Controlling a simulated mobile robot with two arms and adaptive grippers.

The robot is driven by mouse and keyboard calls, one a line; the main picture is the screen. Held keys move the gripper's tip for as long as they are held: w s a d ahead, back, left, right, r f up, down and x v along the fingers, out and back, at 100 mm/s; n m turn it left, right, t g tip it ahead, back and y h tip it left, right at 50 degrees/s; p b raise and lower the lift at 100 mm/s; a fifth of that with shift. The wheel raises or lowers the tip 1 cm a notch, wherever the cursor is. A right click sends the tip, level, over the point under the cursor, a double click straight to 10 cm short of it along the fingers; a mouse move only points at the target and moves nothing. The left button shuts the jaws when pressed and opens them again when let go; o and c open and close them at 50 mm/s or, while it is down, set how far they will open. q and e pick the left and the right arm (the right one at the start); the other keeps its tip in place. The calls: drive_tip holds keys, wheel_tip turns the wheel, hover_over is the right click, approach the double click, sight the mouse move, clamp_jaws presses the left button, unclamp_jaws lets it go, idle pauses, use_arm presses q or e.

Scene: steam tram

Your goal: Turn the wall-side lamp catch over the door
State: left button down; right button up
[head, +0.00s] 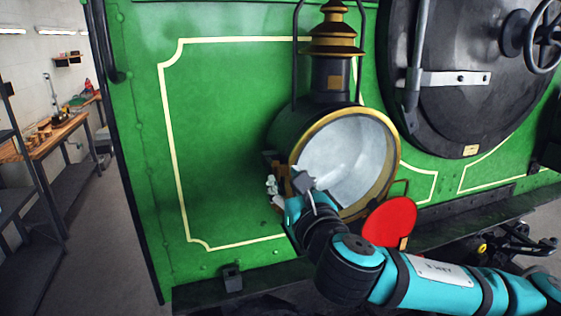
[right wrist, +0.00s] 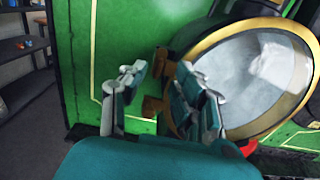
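The lamp (head: 285,128) is a dark round housing with a brass-rimmed door (head: 398,150), mounted on the green panel. The door's pale glass faces out, and it also shows in the right wrist view (right wrist: 262,75). Small brown-brass fittings, which look like the wall-side catch (right wrist: 158,62), sit at the lamp's left side; a second brown piece shows just below. My right gripper (head: 286,184) is at the lamp's lower left edge. In the right wrist view its fingers (right wrist: 160,90) are spread, with the brown pieces between them in the picture. I cannot tell whether they touch. My left gripper is not in view.
A red disc (head: 390,221) hangs at the lamp's lower right, close to my right arm. A round black smokebox door (head: 470,100) with a handwheel is at right. A dark ledge (head: 230,290) runs below the panel. Shelving and a workbench (head: 45,137) stand at far left.

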sight(279, 172)
drive_tip(key=shift+p+x, duration=0.45)
drive_tip(key=shift+x, duration=1.35)
clamp_jaws()
